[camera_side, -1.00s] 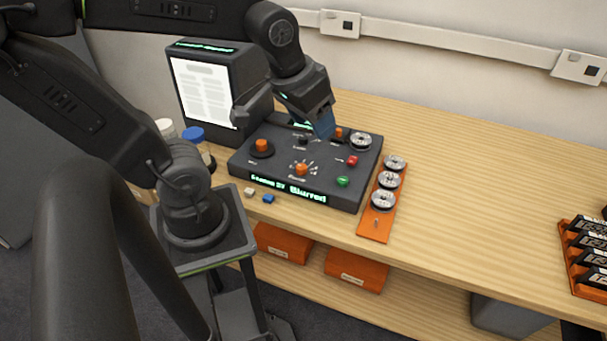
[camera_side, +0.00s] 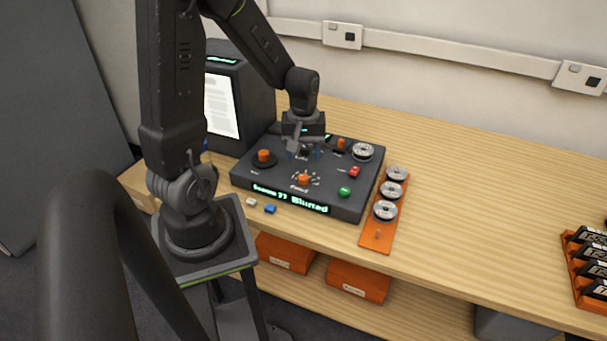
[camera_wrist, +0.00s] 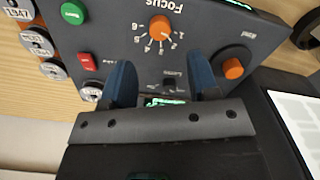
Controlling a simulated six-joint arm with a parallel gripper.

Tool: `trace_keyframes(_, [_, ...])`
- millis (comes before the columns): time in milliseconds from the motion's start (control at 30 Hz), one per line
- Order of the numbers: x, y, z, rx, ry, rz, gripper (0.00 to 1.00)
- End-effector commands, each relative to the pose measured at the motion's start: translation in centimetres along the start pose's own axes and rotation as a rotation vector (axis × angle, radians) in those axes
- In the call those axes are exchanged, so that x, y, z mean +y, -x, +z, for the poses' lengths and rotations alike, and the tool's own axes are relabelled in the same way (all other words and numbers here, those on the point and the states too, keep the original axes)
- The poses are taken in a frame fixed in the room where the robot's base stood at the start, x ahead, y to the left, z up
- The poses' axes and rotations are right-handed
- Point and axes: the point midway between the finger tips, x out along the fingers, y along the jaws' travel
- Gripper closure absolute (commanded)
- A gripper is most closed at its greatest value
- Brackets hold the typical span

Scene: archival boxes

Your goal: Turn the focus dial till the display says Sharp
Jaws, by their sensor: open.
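The dark control panel (camera_side: 335,203) stands on the bench. Its orange focus dial (camera_side: 303,179) sits near the front edge, and the wrist view shows the dial (camera_wrist: 160,27) inside a ring of numbers with its label "Focus". The green-lit display (camera_side: 290,199) on the front face reads "Blurred" after a frame number. My gripper (camera_side: 304,154) is above the panel, behind the focus dial. In the wrist view my open, empty gripper (camera_wrist: 162,70) has its two blue fingers apart, with the dial beyond the gap between them, not touching.
Another orange knob (camera_side: 264,155) is on the panel's left. Red (camera_side: 354,172) and green (camera_side: 344,191) buttons are on the right. An orange rack of reels (camera_side: 376,236) stands right of the panel. A screen unit (camera_side: 255,95) stands behind left.

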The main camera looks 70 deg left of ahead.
Motion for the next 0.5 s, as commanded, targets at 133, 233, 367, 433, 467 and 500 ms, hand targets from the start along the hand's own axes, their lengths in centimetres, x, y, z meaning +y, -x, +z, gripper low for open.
trace_keyframes(133, [0.0, -3.2, 0.1, -0.005, -0.001, -0.003, 0.45])
trace_keyframes(233, [-0.1, -4.9, 0.1, -0.005, -0.002, -0.003, 0.45])
trace_keyframes(367, [0.0, -6.4, 0.1, -0.002, -0.002, -0.001, 0.45])
trace_keyframes(433, [0.0, -6.9, 0.0, -0.001, -0.002, 0.000, 0.45])
trace_keyframes(467, [0.0, -7.1, 0.0, 0.000, -0.002, 0.000, 0.45])
trace_keyframes(500, [0.0, -7.3, 0.0, -0.001, -0.002, 0.000, 0.45])
